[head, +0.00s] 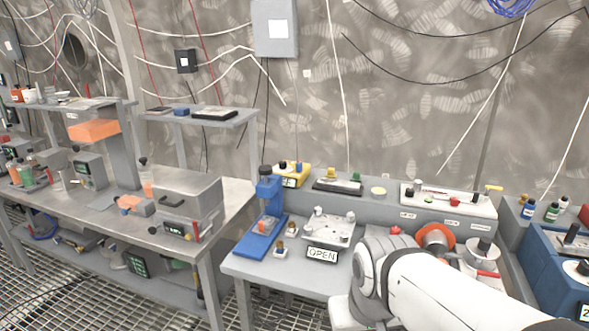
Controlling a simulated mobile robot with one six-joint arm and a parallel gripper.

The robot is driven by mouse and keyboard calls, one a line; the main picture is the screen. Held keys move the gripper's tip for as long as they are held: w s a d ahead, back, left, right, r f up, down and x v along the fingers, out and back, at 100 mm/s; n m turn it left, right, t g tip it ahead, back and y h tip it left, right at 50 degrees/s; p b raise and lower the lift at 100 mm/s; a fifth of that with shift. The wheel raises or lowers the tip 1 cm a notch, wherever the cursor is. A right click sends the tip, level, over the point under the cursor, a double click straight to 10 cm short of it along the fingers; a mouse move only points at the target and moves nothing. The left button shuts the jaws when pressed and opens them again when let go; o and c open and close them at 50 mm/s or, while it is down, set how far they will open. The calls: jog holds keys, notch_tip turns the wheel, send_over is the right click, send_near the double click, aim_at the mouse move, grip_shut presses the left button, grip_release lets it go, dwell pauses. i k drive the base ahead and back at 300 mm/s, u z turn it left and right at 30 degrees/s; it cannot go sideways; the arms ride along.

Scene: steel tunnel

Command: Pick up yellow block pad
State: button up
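A yellow block (291,174) with dark and orange knobs on top and a small label on its front stands at the back left of the grey workbench. My white arm reaches in from the lower right over the front of the bench. My gripper's fingers do not show.
A blue stand (265,220), a metal plate with knobs (329,228) and an OPEN sign (322,254) occupy the bench front. A white panel (447,199) stands right. A metal table (130,200) is left, across a gap.

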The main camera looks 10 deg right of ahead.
aim_at(330, 174)
jog(key=z, duration=0.15)
jog(key=i, duration=1.1)
jog(key=z, duration=0.65)
